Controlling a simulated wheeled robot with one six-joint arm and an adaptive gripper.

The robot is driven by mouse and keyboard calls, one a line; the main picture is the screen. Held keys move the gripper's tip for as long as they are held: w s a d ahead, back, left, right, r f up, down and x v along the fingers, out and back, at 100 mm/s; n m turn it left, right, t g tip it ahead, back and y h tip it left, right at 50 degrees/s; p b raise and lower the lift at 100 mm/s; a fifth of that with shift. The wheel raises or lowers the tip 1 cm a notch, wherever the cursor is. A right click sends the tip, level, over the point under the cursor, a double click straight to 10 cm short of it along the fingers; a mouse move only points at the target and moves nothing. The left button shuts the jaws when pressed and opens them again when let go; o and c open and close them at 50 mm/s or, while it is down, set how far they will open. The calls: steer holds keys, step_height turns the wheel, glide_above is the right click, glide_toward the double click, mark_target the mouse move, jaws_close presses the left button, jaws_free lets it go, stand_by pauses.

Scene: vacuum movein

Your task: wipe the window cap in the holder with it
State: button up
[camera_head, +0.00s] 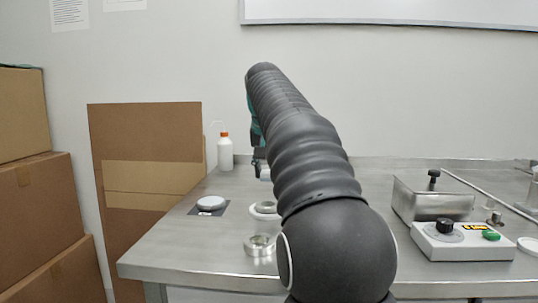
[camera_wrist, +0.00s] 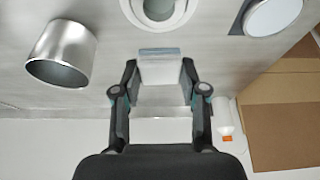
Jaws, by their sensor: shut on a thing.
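My gripper (camera_wrist: 160,70) is shut on a white wipe block (camera_wrist: 162,72) with a blue-grey strip along its far edge. In the head view my arm hides most of the gripper (camera_head: 259,163), and a pale bit of the block (camera_head: 265,174) shows below it. The round white holder (camera_head: 257,218) stands on the table in front of the gripper, with the metal-rimmed window cap (camera_head: 266,207) in it. The wrist view cuts off the holder (camera_wrist: 183,18) and the cap (camera_wrist: 160,8) at its top edge. The block is apart from the cap.
A white disc (camera_head: 211,202) lies on a dark mat at left. A metal ring (camera_head: 259,245) sits near the front edge. A white bottle (camera_head: 225,152) stands behind. A metal cup (camera_wrist: 62,50) is beside the gripper. A steel box (camera_head: 432,199) and control box (camera_head: 462,243) stand right.

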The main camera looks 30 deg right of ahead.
steer(key=shift+r, duration=1.1)
steer(key=shift+a, duration=0.1)
